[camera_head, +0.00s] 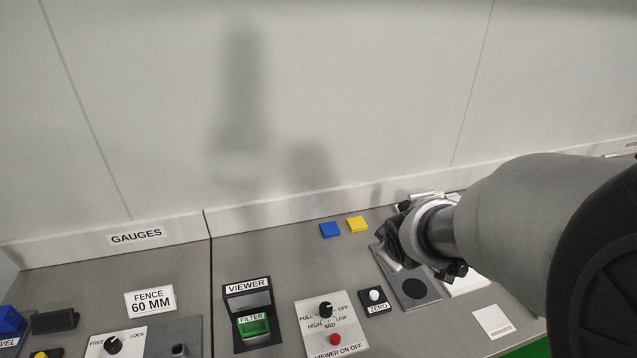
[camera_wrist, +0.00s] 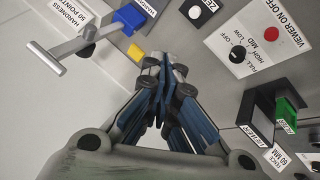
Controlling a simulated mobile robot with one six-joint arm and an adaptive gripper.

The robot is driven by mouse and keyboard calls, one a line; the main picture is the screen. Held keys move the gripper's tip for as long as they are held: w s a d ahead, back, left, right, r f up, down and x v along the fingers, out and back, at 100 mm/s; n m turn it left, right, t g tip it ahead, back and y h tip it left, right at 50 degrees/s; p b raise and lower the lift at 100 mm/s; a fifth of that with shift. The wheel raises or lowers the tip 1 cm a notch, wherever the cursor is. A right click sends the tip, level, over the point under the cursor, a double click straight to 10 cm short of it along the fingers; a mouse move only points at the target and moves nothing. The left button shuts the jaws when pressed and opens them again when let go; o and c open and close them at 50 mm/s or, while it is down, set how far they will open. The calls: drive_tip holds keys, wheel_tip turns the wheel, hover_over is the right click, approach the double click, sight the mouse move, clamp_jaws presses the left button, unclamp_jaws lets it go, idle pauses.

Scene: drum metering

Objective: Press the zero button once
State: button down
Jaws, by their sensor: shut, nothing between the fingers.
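The zero button is a round white knob (camera_head: 374,295) on a small black plate labelled ZERO (camera_head: 378,308), right of the viewer control panel. In the wrist view the white button (camera_wrist: 194,12) shows near the top edge, beside its ZERO label. My gripper (camera_wrist: 166,62) is shut and empty, its fingers together in the wrist view, apart from the button in the picture. In the head view my gripper (camera_head: 400,236) is over the bench, above and to the right of the button; its fingertips are largely hidden there.
The viewer panel (camera_head: 315,315) with a black dial and red button (camera_head: 335,339) is left of ZERO. A black viewer box (camera_head: 247,290) with a green filter stands further left. Blue (camera_head: 329,230) and yellow (camera_head: 357,224) blocks lie near the back wall.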

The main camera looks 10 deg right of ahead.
drive_tip(key=w+d+f+n+t+y+p, duration=0.1)
drive_tip(key=w+d+f+n+y+p, duration=0.1)
drive_tip(key=w+d+f+n+p, duration=0.25)
drive_tip(key=n+t+y+p, duration=0.1)
drive_tip(key=n+y+p, duration=0.1)
drive_tip(key=y+p, duration=0.15)
hover_over(372, 296)
wheel_tip(372, 296, down, 6)
drive_tip(key=shift+f+h, duration=0.2)
drive_tip(key=shift+h, duration=0.15)
wheel_tip(372, 296, down, 8)
drive_tip(key=b, duration=0.5)
drive_tip(key=shift+r, duration=0.2)
drive_tip(key=shift+f+b, duration=0.6)
drive_tip(key=shift+b, duration=0.1)
drive_tip(key=shift+f, duration=0.1)
drive_tip(key=shift+f+b, duration=0.35)
drive_tip(key=shift+b, duration=0.15)
